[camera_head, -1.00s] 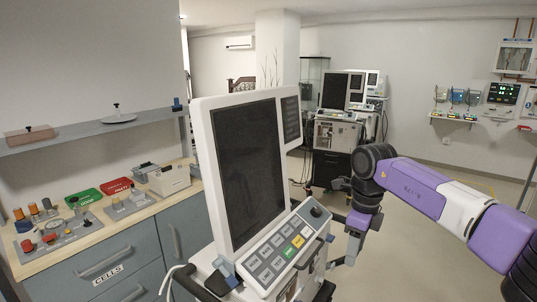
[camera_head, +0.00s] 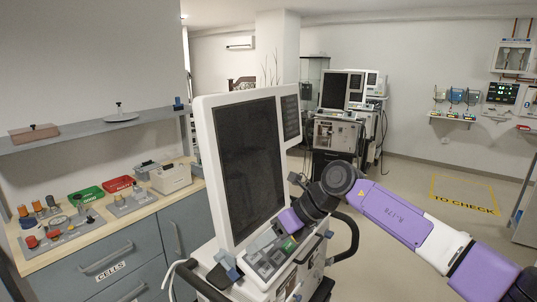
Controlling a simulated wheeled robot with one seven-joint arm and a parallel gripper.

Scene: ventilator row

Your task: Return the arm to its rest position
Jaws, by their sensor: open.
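My arm reaches in from the lower right, with purple and white links and a dark joint. Its wrist bends down and left over the control panel (camera_head: 262,268) of the near ventilator (camera_head: 204,120). My gripper (camera_head: 266,242) is open, at the panel's upper keys, just below the large dark screen (camera_head: 248,165). Its grey fingers are small and blend with the grey keys. I cannot tell whether they touch the panel. Nothing is seen held. The wrist and gripper hide the knob and some of the keys, while a green key (camera_head: 289,244) still shows.
A drawer counter (camera_head: 120,225) with trays and colored parts stands at left, below a shelf (camera_head: 70,136). A second ventilator (camera_head: 334,135) stands behind. A black handle (camera_head: 352,235) curves beside the near ventilator. Floor marked "TO CHECK" (camera_head: 465,208) is open at right.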

